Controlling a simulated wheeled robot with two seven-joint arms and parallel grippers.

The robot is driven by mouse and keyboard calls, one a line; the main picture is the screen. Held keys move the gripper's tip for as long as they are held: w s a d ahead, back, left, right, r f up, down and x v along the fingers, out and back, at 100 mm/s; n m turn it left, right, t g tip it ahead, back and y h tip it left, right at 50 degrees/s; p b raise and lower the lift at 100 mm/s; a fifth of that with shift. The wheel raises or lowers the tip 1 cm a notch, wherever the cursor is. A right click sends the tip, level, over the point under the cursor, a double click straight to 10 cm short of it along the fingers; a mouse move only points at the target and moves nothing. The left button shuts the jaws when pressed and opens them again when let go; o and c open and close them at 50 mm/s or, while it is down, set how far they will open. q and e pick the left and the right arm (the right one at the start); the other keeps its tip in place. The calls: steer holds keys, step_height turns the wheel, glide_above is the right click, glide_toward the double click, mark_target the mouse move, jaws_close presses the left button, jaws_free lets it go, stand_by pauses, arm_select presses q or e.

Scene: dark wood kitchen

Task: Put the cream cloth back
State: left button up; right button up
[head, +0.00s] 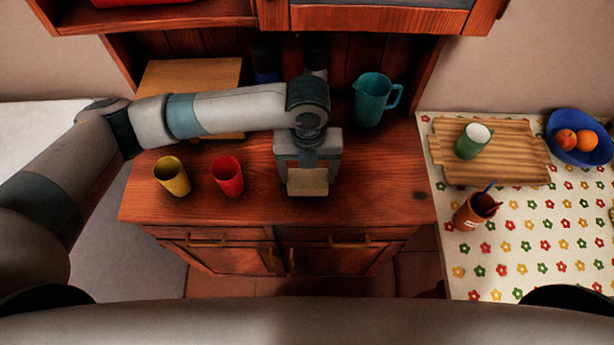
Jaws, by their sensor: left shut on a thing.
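My left gripper (307,172) is over the front middle of the red-brown wooden counter (375,190), pointing down. It is shut on a small cream, flat-faced thing that looks like the cream cloth (307,184). The cloth shows just below the gripper body, and the rest of it and the fingertips are hidden. I cannot tell whether the cloth touches the counter. My right gripper is not in view.
A yellow cup (172,177) and a red cup (228,177) stand left of the gripper. A teal jug (372,100) stands behind right; a wooden board (190,75) is behind my arm. The flowered table (520,255) at right holds a tray (510,170), cups and a blue fruit bowl (560,123).

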mark_target(307, 178)
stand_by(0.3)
arm_select(q)
steer(key=shift+f, duration=0.2)
step_height(307, 178, down, 3)
steer(key=shift+a+r+p, duration=0.1)
steer(key=shift+r+p, duration=0.1)
steer(key=shift+p, duration=0.6)
steer(key=shift+f, duration=0.55)
steer(key=o, duration=0.9)
steer(key=shift+r, duration=0.1)
